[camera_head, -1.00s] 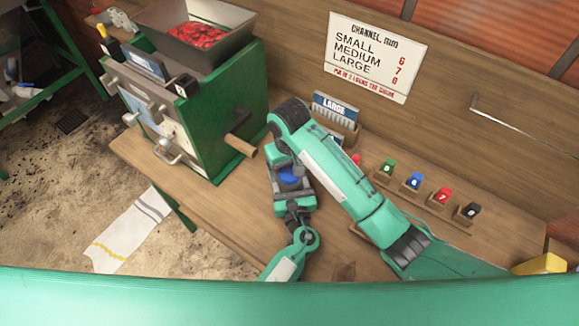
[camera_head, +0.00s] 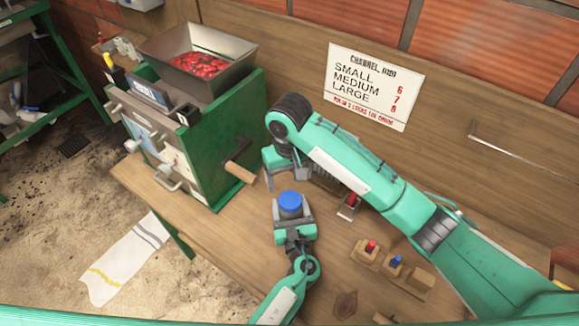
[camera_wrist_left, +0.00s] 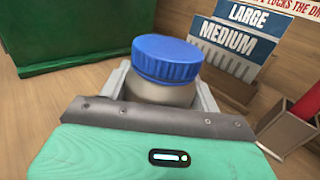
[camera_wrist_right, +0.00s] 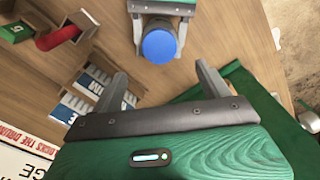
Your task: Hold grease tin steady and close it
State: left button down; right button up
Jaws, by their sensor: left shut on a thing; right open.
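The grease tin is a grey tin with a blue lid (camera_head: 290,198) on top. It stands upright on the bench between the fingers of my left gripper (camera_head: 290,213), which is shut on its body. In the left wrist view the ribbed blue lid (camera_wrist_left: 166,58) sits on the grey tin body (camera_wrist_left: 160,92). In the right wrist view the round lid (camera_wrist_right: 159,46) shows beyond the fingertips. My right gripper (camera_wrist_right: 160,80) is open and empty, apart from the tin, on its far side in the head view. Whether the lid is fully tight I cannot tell.
A green pulper (camera_head: 225,140) with a red-filled hopper and a wooden handle (camera_head: 240,172) stands left of the tin. Gauge cards marked LARGE and MEDIUM (camera_wrist_left: 233,45) stand behind it. A wooden rack (camera_head: 393,268) with coloured pegs lies at right. A sign (camera_head: 372,85) hangs on the back wall.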

jog(key=shift+r, duration=1.6)
pick_arm(q)
jog(key=shift+c, duration=1.3)
grip_release()
jog(key=shift+s+f, duration=0.15)
jog(key=shift+s, duration=0.4)
jog(key=s+b, duration=0.1)
jog(key=s, duration=0.2)
jog(key=s+d+b, duration=0.1)
jog(key=s+b, duration=0.1)
jog(key=s, duration=0.2)
jog(key=s+d+b, duration=0.1)
jog(key=s, duration=0.3)
jog(key=shift+d, duration=0.15)
pick_arm(e)
notch_tip(320, 180, down, 4)
jog(key=shift+f, duration=0.15)
pick_arm(q)
jog(key=shift+s+d, duration=0.1)
jog(key=shift+s, duration=0.65)
pick_arm(e)
jog(key=shift+f, duration=0.1)
